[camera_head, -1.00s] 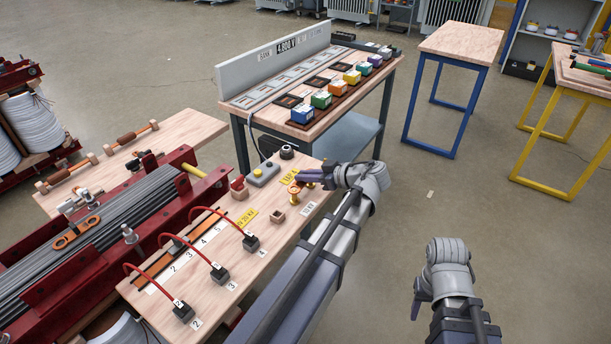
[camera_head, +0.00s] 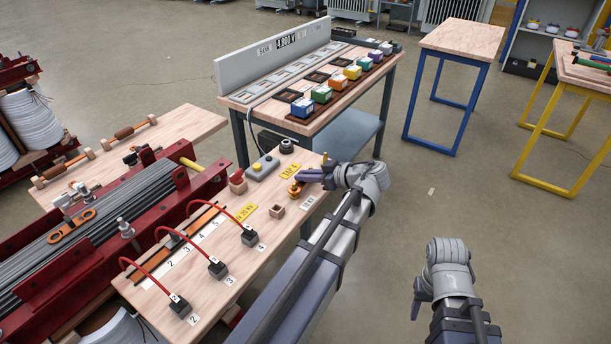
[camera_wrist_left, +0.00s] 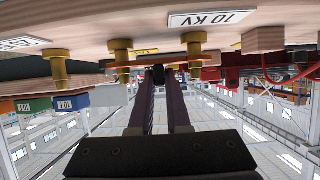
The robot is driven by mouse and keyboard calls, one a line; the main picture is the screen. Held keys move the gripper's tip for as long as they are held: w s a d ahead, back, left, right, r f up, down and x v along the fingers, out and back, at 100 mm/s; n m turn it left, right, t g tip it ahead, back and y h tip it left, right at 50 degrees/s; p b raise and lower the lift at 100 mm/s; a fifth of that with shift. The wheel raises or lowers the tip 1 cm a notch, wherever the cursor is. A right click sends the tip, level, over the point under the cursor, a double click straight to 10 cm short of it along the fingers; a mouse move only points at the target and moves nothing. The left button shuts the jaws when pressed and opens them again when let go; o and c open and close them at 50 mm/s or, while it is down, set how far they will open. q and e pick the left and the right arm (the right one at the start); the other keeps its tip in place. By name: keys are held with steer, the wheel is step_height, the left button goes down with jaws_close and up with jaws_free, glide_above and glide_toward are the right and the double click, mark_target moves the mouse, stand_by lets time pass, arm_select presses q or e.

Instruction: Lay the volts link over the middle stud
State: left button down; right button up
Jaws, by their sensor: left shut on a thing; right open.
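My left gripper (camera_head: 303,176) is shut on an orange volts link (camera_head: 295,187) at the gold studs on the near wooden bench. In the left wrist view the closed fingers (camera_wrist_left: 160,76) hold the flat link (camera_wrist_left: 160,67) by its middle. The link spans between the middle stud (camera_wrist_left: 120,60) and the right-hand stud (camera_wrist_left: 195,50); I cannot tell if it is seated around them. Another gold stud (camera_wrist_left: 55,67) stands to the left, clear of the link. My gripper hides most of the studs in the head view. My right gripper (camera_head: 418,308) is open and empty, away from the bench.
A white 10 KV label (camera_wrist_left: 200,20) lies by the studs. A small wooden block (camera_head: 277,211), a grey button box (camera_head: 262,167) and black blocks with red cables (camera_head: 217,268) share the bench. The red transformer frame (camera_head: 190,205) stands left. A rack of coloured boxes (camera_head: 335,84) is behind.

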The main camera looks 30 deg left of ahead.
arm_select(q)
steer(key=shift+f+b, duration=0.6)
steer(key=shift+f, duration=0.05)
steer(key=c, duration=0.8)
jaws_free()
steer(key=p+v, duration=0.3)
steer(key=v, duration=0.5)
steer(key=s+d+r+m+h+p, duration=0.6)
steer(key=s+d+m+p, duration=0.2)
steer(key=p, duration=0.5)
steer(key=s+d+r+m+g+h+p, duration=0.1)
steer(key=s+d+r+m+h+p, duration=0.4)
steer(key=d+m+p, duration=0.7)
steer(key=s+d+r, duration=0.1)
steer(key=s+d, duration=0.1)
steer(key=shift+s+r+m+h+p, duration=0.35)
steer(key=shift+s+m+h, duration=0.05)
